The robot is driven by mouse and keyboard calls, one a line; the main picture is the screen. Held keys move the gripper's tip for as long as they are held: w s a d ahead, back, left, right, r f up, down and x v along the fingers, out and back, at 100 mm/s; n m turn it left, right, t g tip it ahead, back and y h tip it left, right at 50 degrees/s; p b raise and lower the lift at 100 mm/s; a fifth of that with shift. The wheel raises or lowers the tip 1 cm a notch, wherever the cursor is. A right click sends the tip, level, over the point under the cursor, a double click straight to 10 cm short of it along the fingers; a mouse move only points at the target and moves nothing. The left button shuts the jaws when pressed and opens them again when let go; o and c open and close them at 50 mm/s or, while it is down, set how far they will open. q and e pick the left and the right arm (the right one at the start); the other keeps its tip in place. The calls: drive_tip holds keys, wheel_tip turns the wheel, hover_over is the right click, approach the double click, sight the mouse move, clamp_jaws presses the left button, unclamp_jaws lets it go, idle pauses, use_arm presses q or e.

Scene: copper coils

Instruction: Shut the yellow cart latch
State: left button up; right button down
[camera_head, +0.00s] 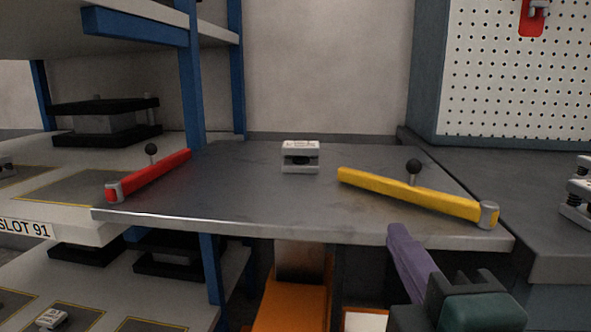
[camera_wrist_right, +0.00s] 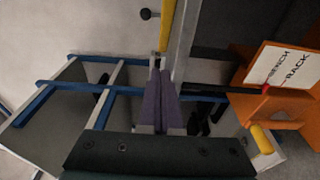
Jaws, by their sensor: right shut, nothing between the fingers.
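The yellow latch (camera_head: 412,194) is a bar with a black ball knob (camera_head: 414,166) on a short post. It lies slantwise over the cart's grey top (camera_head: 240,192), from a metal pivot (camera_head: 488,214) at the right front corner inward to the far left. My right gripper (camera_head: 398,230), with purple fingers, is shut and empty, just in front of the cart's front edge and below the bar in the picture. In the right wrist view, the yellow bar (camera_wrist_right: 167,33) shows beyond the closed fingertips (camera_wrist_right: 161,76), apparently apart from them. My left gripper is out of view.
A red latch bar (camera_head: 150,176) lies at the cart's left side, beside the blue-posted rack (camera_head: 192,80). A small grey block (camera_head: 300,157) sits mid-top. A grey bench with a pegboard (camera_head: 515,70) stands right. An orange part (camera_head: 295,305) shows below the top.

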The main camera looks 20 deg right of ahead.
sight(377, 222)
drive_tip(key=p+x, duration=0.2)
drive_tip(key=x, duration=0.7)
drive_tip(key=shift+d+r, duration=0.1)
drive_tip(key=shift+d, duration=0.05)
drive_tip(key=d, duration=0.1)
drive_tip(key=w+d, duration=0.1)
drive_tip(key=d, duration=0.1)
drive_tip(key=shift+w, duration=0.2)
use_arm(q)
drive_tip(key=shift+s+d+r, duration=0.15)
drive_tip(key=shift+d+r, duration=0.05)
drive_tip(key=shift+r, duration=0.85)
use_arm(e)
drive_tip(key=shift+w+d, duration=0.1)
drive_tip(key=shift+d, duration=0.3)
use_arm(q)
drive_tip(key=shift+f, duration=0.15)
